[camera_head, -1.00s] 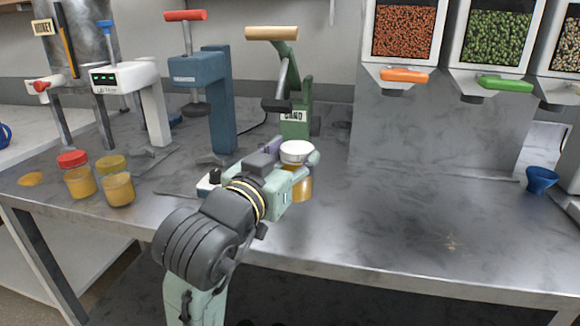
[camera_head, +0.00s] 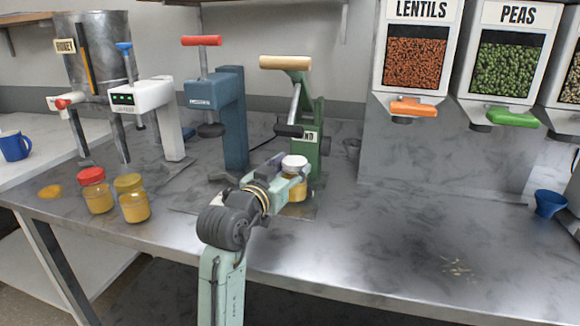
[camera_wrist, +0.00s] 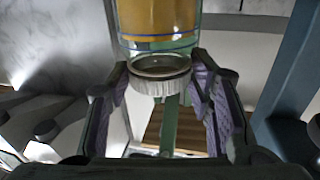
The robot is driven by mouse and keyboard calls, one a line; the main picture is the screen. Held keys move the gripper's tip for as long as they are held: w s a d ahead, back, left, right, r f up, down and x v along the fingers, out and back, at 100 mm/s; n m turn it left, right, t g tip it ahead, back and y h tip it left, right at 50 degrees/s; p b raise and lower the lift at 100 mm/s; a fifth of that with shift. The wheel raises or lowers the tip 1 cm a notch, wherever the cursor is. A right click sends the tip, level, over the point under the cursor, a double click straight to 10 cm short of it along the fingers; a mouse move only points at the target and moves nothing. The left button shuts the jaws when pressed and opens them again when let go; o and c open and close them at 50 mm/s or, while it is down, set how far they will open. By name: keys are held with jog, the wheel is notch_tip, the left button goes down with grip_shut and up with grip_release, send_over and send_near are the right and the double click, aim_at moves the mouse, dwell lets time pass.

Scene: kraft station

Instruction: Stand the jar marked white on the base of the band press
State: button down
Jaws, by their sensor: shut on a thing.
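The jar marked white (camera_head: 295,188) has a white lid (camera_head: 294,162) and yellow contents. My gripper (camera_head: 292,176) is shut on it, and the jar looks upright. In the wrist view the jar (camera_wrist: 158,22) appears lid-down, with the purple finger pads (camera_wrist: 172,98) on both sides of its lid end. The band press (camera_head: 308,135) is green with a tan handle and stands just behind the jar. Its base plate (camera_head: 314,208) shows partly beside and below the jar. I cannot tell whether the jar touches the plate. My arm hides part of the base.
A blue press (camera_head: 232,120) and a white machine (camera_head: 150,100) stand to the left. A red-lidded jar (camera_head: 97,196) and a yellow-lidded jar (camera_head: 133,204) stand at the front left. Dispensers (camera_head: 415,60) hang at the right, above a blue cup (camera_head: 549,203).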

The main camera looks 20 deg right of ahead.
jog(key=shift+f, duration=0.15)
jog(key=shift+f, duration=0.15)
jog(key=c, duration=0.8)
grip_release()
jog(key=shift+o, duration=0.2)
